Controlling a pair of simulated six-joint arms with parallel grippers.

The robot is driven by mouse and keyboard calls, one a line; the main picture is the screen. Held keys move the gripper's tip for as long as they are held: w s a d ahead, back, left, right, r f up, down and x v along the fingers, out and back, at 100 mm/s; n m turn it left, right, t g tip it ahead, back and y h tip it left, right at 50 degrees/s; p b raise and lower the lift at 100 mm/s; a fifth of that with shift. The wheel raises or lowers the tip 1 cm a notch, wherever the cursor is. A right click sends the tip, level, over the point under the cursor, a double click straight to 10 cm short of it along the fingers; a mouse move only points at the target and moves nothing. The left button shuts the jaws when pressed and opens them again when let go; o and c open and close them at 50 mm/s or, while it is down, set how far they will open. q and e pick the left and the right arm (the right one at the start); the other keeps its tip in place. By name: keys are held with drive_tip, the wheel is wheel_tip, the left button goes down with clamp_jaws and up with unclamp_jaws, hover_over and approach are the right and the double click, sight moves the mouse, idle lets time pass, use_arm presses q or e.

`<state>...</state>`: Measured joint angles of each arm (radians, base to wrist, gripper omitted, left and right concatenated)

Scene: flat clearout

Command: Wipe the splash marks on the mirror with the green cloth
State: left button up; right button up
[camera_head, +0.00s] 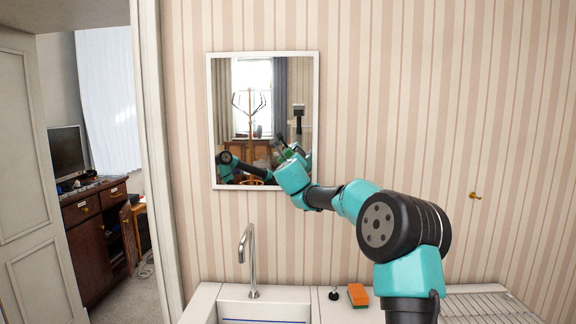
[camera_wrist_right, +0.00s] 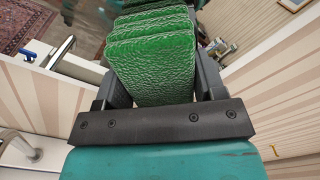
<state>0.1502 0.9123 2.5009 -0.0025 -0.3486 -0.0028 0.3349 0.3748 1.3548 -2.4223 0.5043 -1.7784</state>
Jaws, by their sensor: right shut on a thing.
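The mirror (camera_head: 231,100) hangs on the striped wall in a white frame. It reflects a window, a coat stand and part of my own arm. I cannot make out splash marks on its glass at this size. My right arm reaches up from the lower right to the mirror's lower right part. In the right wrist view my right gripper (camera_wrist_right: 160,78) is shut on the folded green cloth (camera_wrist_right: 152,50), which sticks out between the fingers. In the head view my wrist mostly hides the gripper, and I cannot tell whether the cloth touches the glass. My left gripper is out of view.
Below the mirror is a white sink with a curved tap (camera_head: 250,262). An orange and green sponge (camera_head: 358,295) and a small dark stopper (camera_head: 334,293) lie on the counter. A wire rack (camera_head: 485,306) is at right. A brass hook (camera_head: 475,196) is on the wall.

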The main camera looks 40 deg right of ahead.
drive_tip(key=shift+s+d, duration=0.15)
drive_tip(key=shift+d, duration=0.15)
drive_tip(key=shift+s+d, duration=1.2)
drive_tip(key=shift+d, duration=0.1)
drive_tip(key=shift+w, duration=0.1)
drive_tip(key=shift+c, duration=0.2)
drive_tip(key=shift+a, duration=0.1)
drive_tip(key=shift+w+a+f, duration=0.1)
drive_tip(key=shift+w+a, duration=1.1)
drive_tip(key=shift+a, duration=0.2)
drive_tip(key=shift+w+a, duration=1.1)
drive_tip(key=shift+a, duration=0.15)
drive_tip(key=shift+w, duration=0.1)
